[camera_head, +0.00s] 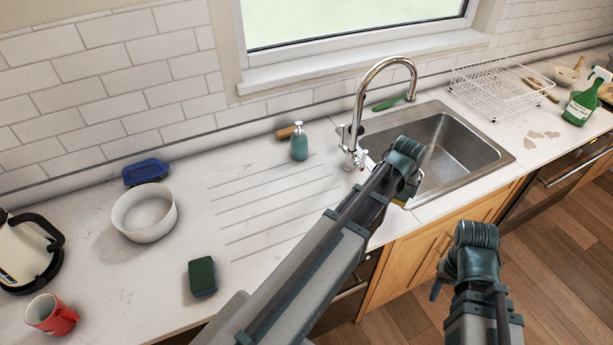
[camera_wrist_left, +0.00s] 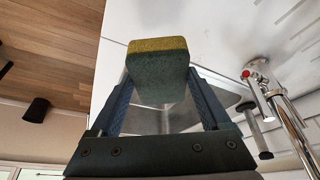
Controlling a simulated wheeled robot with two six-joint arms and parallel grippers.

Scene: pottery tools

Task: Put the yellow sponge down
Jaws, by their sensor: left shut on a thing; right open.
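The yellow sponge (camera_wrist_left: 158,48) shows in the left wrist view, yellow along one face and green on its broad side. My left gripper (camera_wrist_left: 161,88) is shut on it, with a finger on each side. In the head view my left arm reaches over the front edge of the sink, and its wrist hides most of the gripper and sponge. My right gripper (camera_head: 438,289) is at the lower right, in front of the wooden cabinet and apart from the counter. It is open, and its fingers are mostly hidden by its wrist.
The metal sink (camera_head: 465,150) has a tall faucet (camera_head: 385,64) behind it. A green-topped sponge (camera_head: 202,276), white bowl (camera_head: 144,213), blue brush (camera_head: 146,171), red mug (camera_head: 52,315) and soap dispenser (camera_head: 299,142) stand left. A white rack (camera_head: 500,85) stands right. The grooved counter (camera_head: 255,215) is clear.

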